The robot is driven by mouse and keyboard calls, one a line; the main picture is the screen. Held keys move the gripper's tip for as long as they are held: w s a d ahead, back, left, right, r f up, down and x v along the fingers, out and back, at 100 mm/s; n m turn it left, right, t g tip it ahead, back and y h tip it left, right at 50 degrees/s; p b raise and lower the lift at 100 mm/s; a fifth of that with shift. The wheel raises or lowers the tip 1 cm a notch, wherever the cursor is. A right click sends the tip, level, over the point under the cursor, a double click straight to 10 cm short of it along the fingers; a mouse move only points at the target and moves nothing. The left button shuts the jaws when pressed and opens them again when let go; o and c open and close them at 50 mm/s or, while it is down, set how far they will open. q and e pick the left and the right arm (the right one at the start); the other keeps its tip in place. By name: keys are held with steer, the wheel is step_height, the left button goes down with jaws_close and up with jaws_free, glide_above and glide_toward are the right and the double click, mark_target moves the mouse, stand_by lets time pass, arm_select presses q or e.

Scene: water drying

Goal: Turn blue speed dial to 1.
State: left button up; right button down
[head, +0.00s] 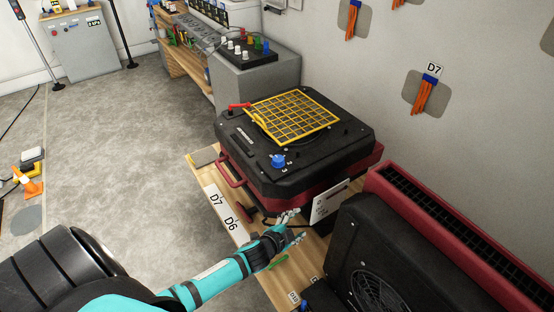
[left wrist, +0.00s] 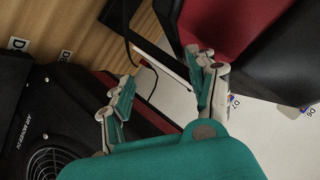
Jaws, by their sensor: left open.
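The blue speed dial (head: 278,161) sits on the top front corner of a black and red floor dryer (head: 320,165) in the head view. My left gripper (head: 295,224) is in front of the dryer, below and slightly right of the dial, apart from it. Its fingers are spread with nothing between them. The left wrist view shows the same open gripper (left wrist: 165,90) with its two teal and grey fingers wide apart. The dial does not show in that view. The number the dial points to is too small to read. My right gripper is not in view.
A yellow grille (head: 292,115) and a red lever (head: 240,105) are on the dryer's top. A second dryer (head: 400,260) stands close at right. Open grey floor (head: 130,150) is at left.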

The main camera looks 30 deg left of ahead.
arm_select(q)
steer(key=w+d+r+m+t+h, duration=0.2)
steer(key=r+m, duration=0.1)
steer(key=r, duration=0.5)
steer(key=w+d+r+m+t+h+b, duration=0.1)
steer(key=w+d+r+m+h, duration=0.1)
steer(key=r, duration=0.6)
steer(key=w+d+r+m+t+h, duration=0.2)
steer(key=r+m, duration=0.1)
steer(key=r, duration=0.5)
step_height(320, 180, up, 9)
steer(key=m+g+y+b, duration=0.1)
steer(key=m+g+y, duration=0.4)
steer(key=m+g, duration=1.3)
glide_above(278, 158)
steer(key=s+a, duration=0.3)
steer(key=s, duration=0.4)
steer(key=m+t, duration=0.5)
steer(key=shift+g, duration=0.3)
steer(key=x, duration=0.5)
steer(key=p+x, duration=0.1)
steer(key=x, duration=0.4)
steer(key=p+x, duration=0.1)
steer(key=x, duration=0.5)
steer(key=shift+w+d+r, duration=0.1)
steer(key=shift+w+d, duration=0.15)
steer(key=shift+w, duration=0.1)
steer(key=shift+x, duration=0.75)
